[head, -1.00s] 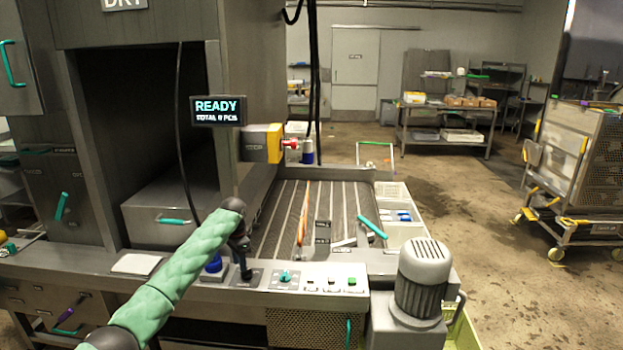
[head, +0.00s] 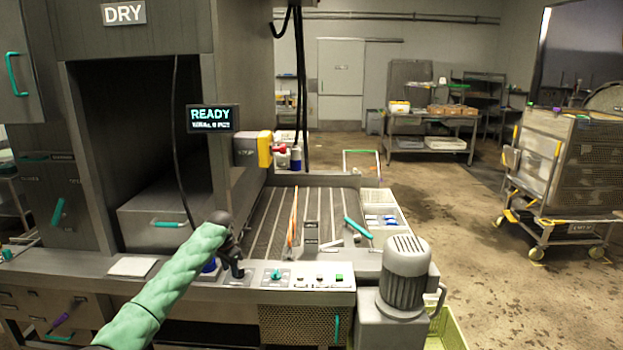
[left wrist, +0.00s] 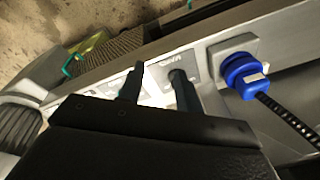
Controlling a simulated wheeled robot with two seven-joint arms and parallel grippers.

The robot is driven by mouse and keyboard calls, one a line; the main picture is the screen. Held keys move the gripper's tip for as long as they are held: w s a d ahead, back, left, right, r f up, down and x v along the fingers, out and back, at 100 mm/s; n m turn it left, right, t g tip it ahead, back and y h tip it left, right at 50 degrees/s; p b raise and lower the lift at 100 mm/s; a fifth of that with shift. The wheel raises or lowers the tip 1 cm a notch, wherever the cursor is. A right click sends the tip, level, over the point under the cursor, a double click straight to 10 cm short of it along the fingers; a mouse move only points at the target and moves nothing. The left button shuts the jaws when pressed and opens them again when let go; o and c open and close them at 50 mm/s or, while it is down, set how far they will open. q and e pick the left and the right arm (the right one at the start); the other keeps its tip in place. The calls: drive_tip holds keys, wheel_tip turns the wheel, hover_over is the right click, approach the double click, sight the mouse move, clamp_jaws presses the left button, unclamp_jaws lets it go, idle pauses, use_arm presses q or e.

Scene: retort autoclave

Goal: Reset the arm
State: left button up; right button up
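My left gripper (head: 233,268) hangs at the end of my green-sleeved arm, just over the front control panel (head: 300,277) of the dryer machine. In the left wrist view its two dark fingers (left wrist: 156,86) stand apart, with only the panel surface showing between them. Whether a fingertip touches the panel cannot be told. A blue round fitting with a black ribbed cable (left wrist: 240,75) is beside the fingers; in the head view it is mostly hidden behind my arm. My right gripper is not in view.
The display (head: 213,118) reads READY. A grey motor (head: 406,275) stands right of the panel. A slatted conveyor bed (head: 270,222) lies behind the panel, with a teal handle (head: 358,228) at its right. A wheeled cart (head: 555,165) stands far right; the floor between is clear.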

use_arm(q)
drive_tip(key=w+d+r+n+t, duration=0.1)
drive_tip(key=w+r+n+t, duration=0.1)
drive_tip(key=w+r+t, duration=0.6)
drive_tip(key=s+d+f+n, duration=0.1)
drive_tip(key=s+d+f, duration=0.1)
drive_tip(key=s+f, duration=0.65)
drive_tip(key=s+d+f+n, duration=0.1)
drive_tip(key=s+d+f, duration=0.15)
drive_tip(key=f, duration=1.05)
drive_tip(key=s+f+g, duration=0.2)
drive_tip(key=s+f, duration=1.7)
drive_tip(key=f, duration=0.3)
drive_tip(key=s+d+f+g, duration=0.1)
drive_tip(key=s+f, duration=0.7)
drive_tip(key=s, duration=0.9)
drive_tip(key=s+d+f+n+g, duration=0.1)
drive_tip(key=s+f+g, duration=0.2)
drive_tip(key=s+f, duration=0.6)
drive_tip(key=s+d+f+g, duration=0.1)
drive_tip(key=s+f, duration=0.7)
drive_tip(key=s, duration=1.6)
drive_tip(key=shift+s+f+g, duration=0.15)
drive_tip(key=shift+s+g, duration=0.2)
drive_tip(key=shift+g, duration=0.35)
